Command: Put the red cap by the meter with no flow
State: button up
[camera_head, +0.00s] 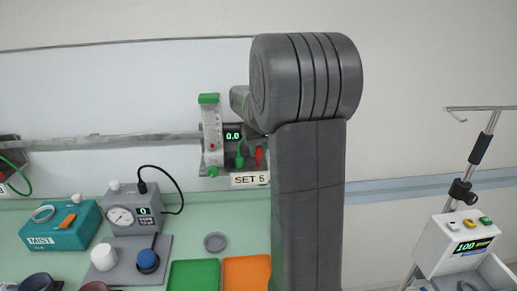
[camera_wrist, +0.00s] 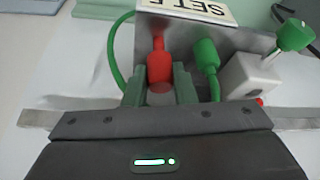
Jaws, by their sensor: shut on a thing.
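The red cap (camera_wrist: 159,65) stands between the two fingers of my gripper (camera_wrist: 159,84) in the wrist view, which is shut on it. In the head view a red piece (camera_head: 259,156) shows at the right end of the wall meter, beside my arm; my gripper is hidden there. The wall meter (camera_head: 211,132) has a clear tube, a green top and a display (camera_head: 233,136) reading 0.0. A green connector (camera_wrist: 207,56) is beside the cap. Whether the cap touches the meter, I cannot tell.
The label SET 5 (camera_head: 250,179) is under the meter. On the green counter stand a teal MIST box (camera_head: 62,226), a gauge unit (camera_head: 133,215), a green tray (camera_head: 194,275) and an orange tray (camera_head: 246,272). A pump (camera_head: 462,243) on a stand is at right.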

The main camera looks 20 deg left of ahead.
aim_at(258, 161)
jog(key=shift+f, duration=0.2)
jog(key=shift+f+b, duration=0.3)
jog(key=shift+b, duration=0.05)
jog(key=shift+f+b, duration=0.7)
jog(key=shift+f, duration=0.35)
dwell(0.8)
jog(key=o, duration=1)
jog(key=shift+o, duration=0.2)
jog(key=shift+r+p, duration=1.9)
jog(key=shift+r, duration=1.6)
